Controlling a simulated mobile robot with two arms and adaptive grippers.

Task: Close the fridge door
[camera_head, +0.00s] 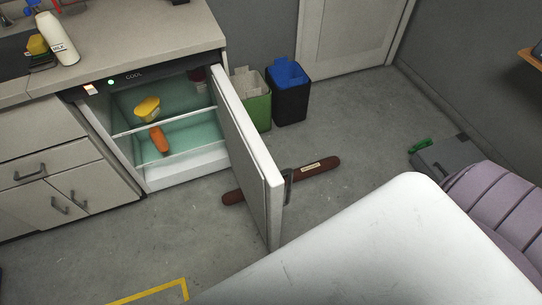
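The fridge (135,85) is built in under the counter at the left. Its white door (249,155) stands wide open, swung out into the room on its right-hand hinge. A dark handle (288,187) shows on the door's outer side near its free edge. Inside, a yellow item (147,108) sits on the upper shelf and an orange item (159,140) sits below it. Neither of my grippers shows in the head view, and nothing is seen touching the door.
A brown roll (318,175) lies on the floor behind the door. A green bin (252,97) and a black bin (288,95) stand by the wall. A large white surface (400,255) fills the lower right, beside a purple seat (495,205).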

